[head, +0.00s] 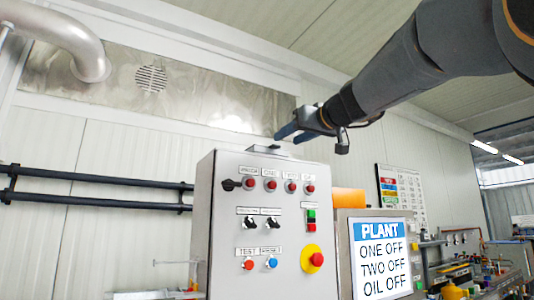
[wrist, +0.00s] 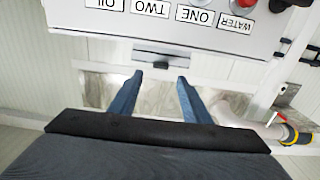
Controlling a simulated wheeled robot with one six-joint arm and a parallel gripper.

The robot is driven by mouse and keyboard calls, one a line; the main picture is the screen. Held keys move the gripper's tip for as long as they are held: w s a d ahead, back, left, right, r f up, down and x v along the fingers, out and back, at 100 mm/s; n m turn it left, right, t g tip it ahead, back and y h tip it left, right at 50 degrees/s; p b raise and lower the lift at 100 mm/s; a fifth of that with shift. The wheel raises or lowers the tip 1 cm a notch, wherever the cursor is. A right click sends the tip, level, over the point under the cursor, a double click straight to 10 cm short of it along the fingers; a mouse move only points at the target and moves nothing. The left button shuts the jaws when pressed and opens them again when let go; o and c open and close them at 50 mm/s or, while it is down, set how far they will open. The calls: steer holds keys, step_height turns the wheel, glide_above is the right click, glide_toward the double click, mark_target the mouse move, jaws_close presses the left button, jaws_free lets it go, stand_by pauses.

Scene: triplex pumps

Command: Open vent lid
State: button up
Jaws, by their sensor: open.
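A grey control cabinet (head: 235,225) stands in the middle of the head view. A small flat piece with a dark bar (head: 263,149), which looks like the vent lid, sits on its top. In the wrist view this lid piece (wrist: 163,60) lies just beyond my fingertips, roughly centred between them. My gripper (head: 288,134) is just above the cabinet top, to the right of the lid. It is open and empty, with two blue fingers apart in the wrist view (wrist: 160,78). Contact with the lid cannot be made out.
The cabinet front carries several knobs, labels and a red emergency button (head: 317,259). A plant sign (head: 381,255) stands to the right. Dark pipes (head: 95,200) run along the wall at left. A round wall grille (head: 151,79) is high behind.

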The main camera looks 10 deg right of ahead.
steer(key=shift+p+x, duration=0.95)
steer(key=shift+x, duration=2.05)
steer(key=shift+f, duration=0.1)
jaws_close()
